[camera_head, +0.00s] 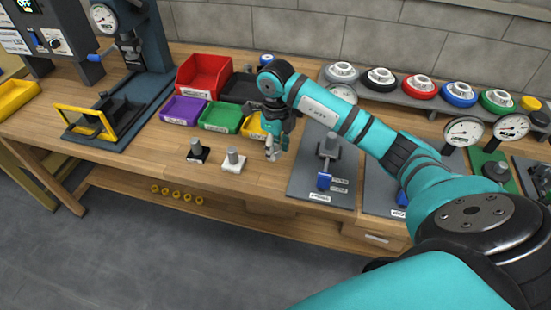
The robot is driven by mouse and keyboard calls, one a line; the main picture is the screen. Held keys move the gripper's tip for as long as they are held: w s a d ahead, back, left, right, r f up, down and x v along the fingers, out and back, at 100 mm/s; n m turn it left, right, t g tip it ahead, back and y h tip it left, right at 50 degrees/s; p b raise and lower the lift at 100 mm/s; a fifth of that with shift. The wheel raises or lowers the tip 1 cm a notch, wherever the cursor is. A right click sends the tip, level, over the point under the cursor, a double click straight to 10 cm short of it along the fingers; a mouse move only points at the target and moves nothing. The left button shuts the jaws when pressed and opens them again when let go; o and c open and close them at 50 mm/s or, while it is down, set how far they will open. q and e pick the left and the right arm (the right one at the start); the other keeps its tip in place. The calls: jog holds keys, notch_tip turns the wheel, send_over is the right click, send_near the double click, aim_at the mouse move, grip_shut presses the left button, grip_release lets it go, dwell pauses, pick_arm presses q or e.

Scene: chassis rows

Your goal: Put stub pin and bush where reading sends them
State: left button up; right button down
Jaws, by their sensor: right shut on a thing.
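My right gripper (271,152) points down just above the bench, in front of the yellow bin (252,127). It is shut on a small grey part, mostly hidden by the fingers; I cannot tell whether it is the stub pin or the bush. To its left, a grey cylindrical part (233,155) stands upright on a white base. Another grey upright part (196,147) stands on a black base. Dial gauges (463,131) and (510,127) stand at the right; their readings are too small to tell. My left gripper is not in view.
Red (205,74), black (238,88), purple (183,110) and green (219,118) bins stand behind. A dark fixture plate (306,175) with a blue-handled clamp lies right of the gripper. A press (130,58) stands at the left. The front bench strip is clear.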

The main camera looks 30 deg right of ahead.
aim_at(275, 166)
notch_tip(275, 166, down, 4)
jog(key=shift+f, duration=0.15)
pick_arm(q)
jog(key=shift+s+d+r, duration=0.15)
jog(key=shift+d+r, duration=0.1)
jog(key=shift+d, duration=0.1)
pick_arm(e)
jog(key=shift+f, duration=0.1)
jog(key=shift+f, duration=0.15)
jog(key=c, duration=0.8)
grip_release()
jog(key=shift+c, duration=0.2)
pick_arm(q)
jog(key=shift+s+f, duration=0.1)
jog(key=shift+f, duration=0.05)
pick_arm(e)
jog(key=shift+r, duration=0.4)
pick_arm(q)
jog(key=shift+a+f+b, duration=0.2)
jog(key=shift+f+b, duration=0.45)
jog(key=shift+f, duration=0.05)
pick_arm(e)
notch_tip(275, 166, up, 12)
jog(key=shift+f, duration=0.2)
